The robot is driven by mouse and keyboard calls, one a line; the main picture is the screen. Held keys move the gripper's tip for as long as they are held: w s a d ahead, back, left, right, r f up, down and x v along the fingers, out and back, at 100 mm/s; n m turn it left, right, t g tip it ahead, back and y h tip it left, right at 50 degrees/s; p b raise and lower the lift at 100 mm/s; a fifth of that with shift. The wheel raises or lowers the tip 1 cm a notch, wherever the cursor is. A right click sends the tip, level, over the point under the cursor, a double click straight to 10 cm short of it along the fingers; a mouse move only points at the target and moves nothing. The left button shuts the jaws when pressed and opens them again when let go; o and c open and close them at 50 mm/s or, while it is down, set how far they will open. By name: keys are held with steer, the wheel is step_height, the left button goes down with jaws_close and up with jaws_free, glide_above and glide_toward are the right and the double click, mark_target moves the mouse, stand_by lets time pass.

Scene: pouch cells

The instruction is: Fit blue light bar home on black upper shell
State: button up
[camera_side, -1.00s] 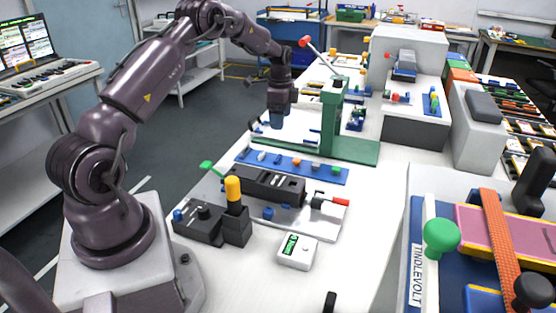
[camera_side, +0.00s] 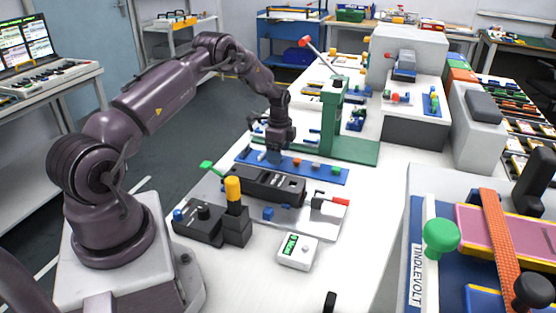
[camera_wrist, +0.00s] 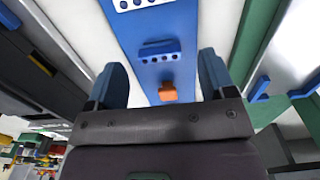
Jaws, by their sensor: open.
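The long blue strip (camera_side: 325,174) with several small parts on it lies on the table in the side view. It also runs between my fingers in the wrist view (camera_wrist: 187,72). The black upper shell appears to be the long dark block (camera_side: 262,183) in front of the strip, on a grey plate.
An orange part (camera_wrist: 168,92) sits close to the blue bar. A green press stand (camera_side: 334,120) rises just right of my gripper. A yellow-topped black post (camera_side: 233,188) and a white meter (camera_side: 297,251) stand nearer the camera.

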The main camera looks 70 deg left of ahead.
steer(key=shift+f, duration=0.75)
steer(key=c, duration=1.1)
steer(key=shift+o, duration=0.2)
steer(key=shift+r, duration=0.55)
step_height(320, 180, up, 3)
steer(key=shift+s+d+f, duration=0.1)
steer(key=shift+s, duration=0.05)
steer(key=s+d+r, duration=0.2)
steer(key=s+r, duration=0.1)
steer(key=s+d+r, duration=0.3)
steer(key=s, duration=0.1)
steer(key=s+d+r, duration=0.2)
steer(key=s, duration=0.1)
steer(key=shift+s+d+r, duration=0.15)
steer(key=shift+d+r, duration=0.15)
steer(key=shift+r, duration=0.1)
steer(key=d, duration=0.2)
steer(key=w+d, duration=0.1)
steer(key=d, duration=0.2)
steer(key=shift+w, duration=0.2)
